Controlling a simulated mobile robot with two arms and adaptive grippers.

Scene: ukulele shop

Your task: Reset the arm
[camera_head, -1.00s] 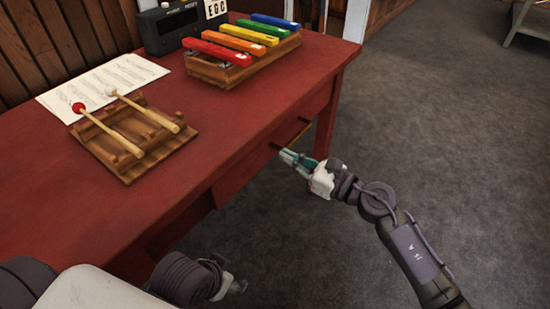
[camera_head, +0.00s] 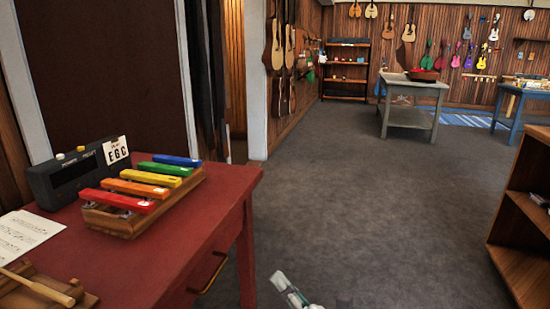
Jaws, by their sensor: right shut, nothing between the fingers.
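My right gripper (camera_head: 290,292) shows at the bottom edge of the head view, just right of the red table's front leg. Only its fingers and a bit of white housing are in view. The fingers are together and empty, apart from the drawer handle (camera_head: 210,274) on the table's front. The rest of my right arm is below the picture. My left gripper is not in view.
The red table (camera_head: 190,228) at left bears a xylophone (camera_head: 135,193), a dark device (camera_head: 72,176), sheet music (camera_head: 24,236) and a mallet rack (camera_head: 35,293). A wooden shelf (camera_head: 522,225) stands right. The grey floor between is open.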

